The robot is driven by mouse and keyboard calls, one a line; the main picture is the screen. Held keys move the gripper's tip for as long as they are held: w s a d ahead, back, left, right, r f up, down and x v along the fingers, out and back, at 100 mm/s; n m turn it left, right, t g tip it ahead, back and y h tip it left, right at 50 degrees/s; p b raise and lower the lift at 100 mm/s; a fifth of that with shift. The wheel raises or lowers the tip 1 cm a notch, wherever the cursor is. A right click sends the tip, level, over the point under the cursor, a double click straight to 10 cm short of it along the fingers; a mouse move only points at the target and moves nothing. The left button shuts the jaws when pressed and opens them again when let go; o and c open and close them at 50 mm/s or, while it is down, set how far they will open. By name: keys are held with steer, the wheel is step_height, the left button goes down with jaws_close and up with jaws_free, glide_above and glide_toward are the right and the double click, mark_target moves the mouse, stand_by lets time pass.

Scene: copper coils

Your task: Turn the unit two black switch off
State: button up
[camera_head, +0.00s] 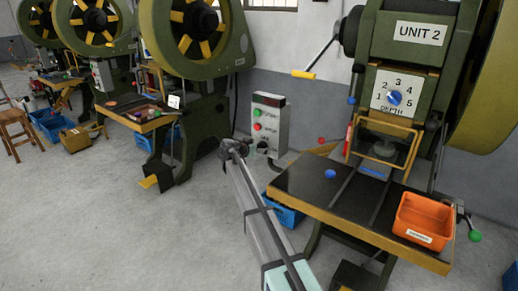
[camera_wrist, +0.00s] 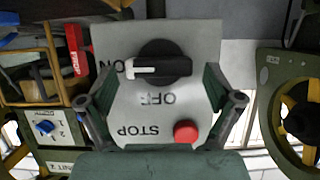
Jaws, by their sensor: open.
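The grey control box (camera_head: 268,118) stands left of the Unit 2 press, with a green and a red button on its face. Its black switch (camera_head: 262,147) is low on the box, partly hard to see there. In the wrist view the panel appears upside down, and the black switch (camera_wrist: 165,65) has its white pointer toward the ON label at the left; the OFF label (camera_wrist: 158,98) is below the knob. My gripper (camera_wrist: 158,74) is open, with one finger on each side of the knob in the picture. My gripper (camera_head: 234,148) is close to the box in the head view.
The red stop button (camera_wrist: 186,132) is near the right finger in the wrist view. The Unit 2 press (camera_head: 425,60) has a work table (camera_head: 310,187) with an orange bin (camera_head: 423,220). A blue crate (camera_head: 284,214) is near my arm. Open floor lies left.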

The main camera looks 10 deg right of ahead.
steer(key=c, duration=1.2)
steer(key=shift+o, duration=0.3)
steer(key=n, duration=0.1)
steer(key=n+g+h+b, duration=0.1)
steer(key=shift+w+a+n+h, duration=0.2)
steer(key=shift+w+n+h, duration=0.1)
steer(key=shift+n, duration=0.1)
steer(key=shift+w+a+f+n+g+h+p, duration=0.15)
steer(key=shift+n+g+h, duration=0.15)
steer(key=shift+n+h, duration=1.05)
steer(key=shift+f+n+g+h+p, duration=0.1)
steer(key=shift+f+n+g+h, duration=0.25)
steer(key=shift+n, duration=1.85)
steer(key=shift+w+a+n+g+h+p, duration=0.1)
steer(key=shift+n+g+h, duration=0.15)
steer(key=shift+n+h, duration=1.15)
steer(key=shift+n+y, duration=0.4)
steer(key=shift+n, duration=0.05)
